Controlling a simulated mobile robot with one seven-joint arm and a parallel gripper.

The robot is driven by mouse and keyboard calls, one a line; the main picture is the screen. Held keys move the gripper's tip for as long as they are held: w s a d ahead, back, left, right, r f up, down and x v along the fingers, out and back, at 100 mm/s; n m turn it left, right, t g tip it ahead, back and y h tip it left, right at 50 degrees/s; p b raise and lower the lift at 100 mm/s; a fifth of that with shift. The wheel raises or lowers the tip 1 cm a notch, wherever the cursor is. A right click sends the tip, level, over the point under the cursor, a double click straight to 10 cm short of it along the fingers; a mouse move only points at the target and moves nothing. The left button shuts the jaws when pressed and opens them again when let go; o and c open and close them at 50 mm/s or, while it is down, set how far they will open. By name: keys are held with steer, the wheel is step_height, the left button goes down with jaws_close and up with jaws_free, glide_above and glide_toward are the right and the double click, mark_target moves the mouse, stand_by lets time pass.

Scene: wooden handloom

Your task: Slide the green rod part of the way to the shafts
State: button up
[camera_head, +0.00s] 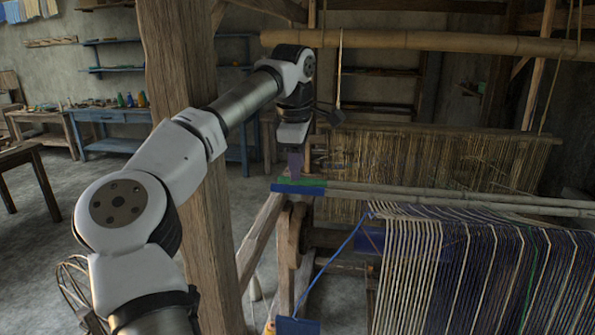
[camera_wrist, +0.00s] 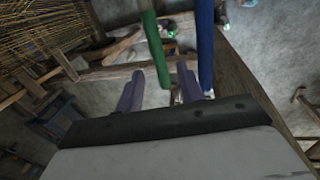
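The green rod (camera_head: 313,182) and the blue rod (camera_head: 299,189) lie side by side, their coloured ends at the left of two long pale poles. My gripper (camera_head: 295,172) points down over the coloured ends, close to the green rod. In the wrist view my gripper (camera_wrist: 160,70) has its two purple fingers spread apart. The green rod (camera_wrist: 153,45) reaches into the gap between them, apart from both in the picture. The blue rod (camera_wrist: 205,45) passes outside the right finger. The shafts with their heddle strings (camera_head: 425,160) hang behind the rods; contact depth is unclear.
Blue and white warp threads (camera_head: 480,270) spread at the right front. A thick wooden post (camera_head: 190,120) stands left of my gripper. A bamboo beam (camera_head: 430,41) crosses above. A blue table (camera_head: 108,118) stands far back at the left.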

steer(key=shift+w+f, duration=0.15)
steer(key=shift+f, duration=0.55)
steer(key=shift+w+f, duration=0.1)
steer(key=shift+f, duration=0.55)
steer(key=shift+c, duration=0.5)
jaws_close()
